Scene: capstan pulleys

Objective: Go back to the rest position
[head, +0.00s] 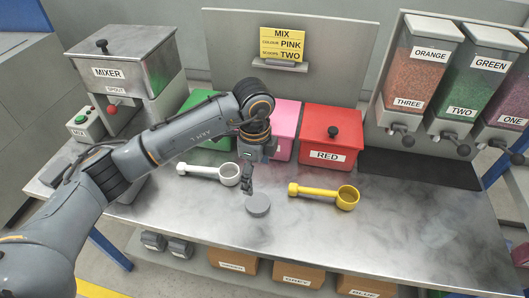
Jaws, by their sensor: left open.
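My left arm reaches in from the left, and its gripper (247,187) points down over the metal table (420,240). The gripper is small and dark here, and I see nothing held between its fingers. A grey round disc (258,206) lies just below and beside the fingertips; I cannot tell if they touch. A white scoop (226,174) lies left of the gripper, and a yellow scoop (345,197) lies to its right. My right gripper is not in view.
A mixer (112,88) and a button box (88,122) stand at the left. Green (200,102), pink (287,122) and red (331,128) bins line the back. A yellow sign (282,44) reads MIX, PINK, TWO. Dispensers (415,66) stand at the right. The front right tabletop is clear.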

